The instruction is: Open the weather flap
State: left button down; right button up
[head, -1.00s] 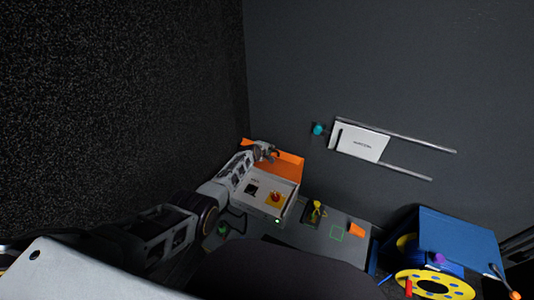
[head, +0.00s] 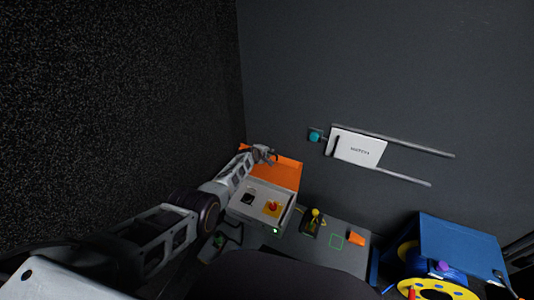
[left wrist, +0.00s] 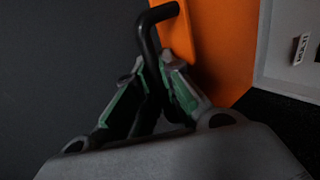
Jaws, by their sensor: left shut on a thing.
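The weather flap appears to be the orange panel (head: 285,172), standing up at the back edge of a grey box (head: 262,203). In the left wrist view the orange panel (left wrist: 222,45) carries a black bent handle (left wrist: 150,35). My left gripper (head: 265,155) is at the panel's upper left in the head view. In the left wrist view its green-padded fingers (left wrist: 152,85) are closed around the handle. The box face, with a red and yellow knob (head: 272,208) and a dark switch, is uncovered. My right gripper is out of view.
A white sliding hatch (head: 357,148) between two rails and a teal knob (head: 315,136) are on the dark wall. A yellow-topped lever (head: 314,213) and an orange piece (head: 357,239) are on the grey counter (head: 335,258). A blue case (head: 455,245) stands right. A dark speckled wall is left.

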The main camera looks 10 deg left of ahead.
pick_arm(q)
jog(key=shift+r, duration=0.1)
jog(key=c, duration=1.5)
grip_release()
jog(key=shift+c, duration=0.2)
jog(key=shift+s, duration=0.1)
jog(key=shift+s+a+r, duration=0.1)
jog(key=shift+s+r, duration=0.2)
jog(key=shift+s, duration=0.15)
jog(key=v, duration=1)
jog(key=shift+s+r, duration=0.25)
jog(key=shift+r, duration=0.1)
jog(key=shift+a, duration=0.1)
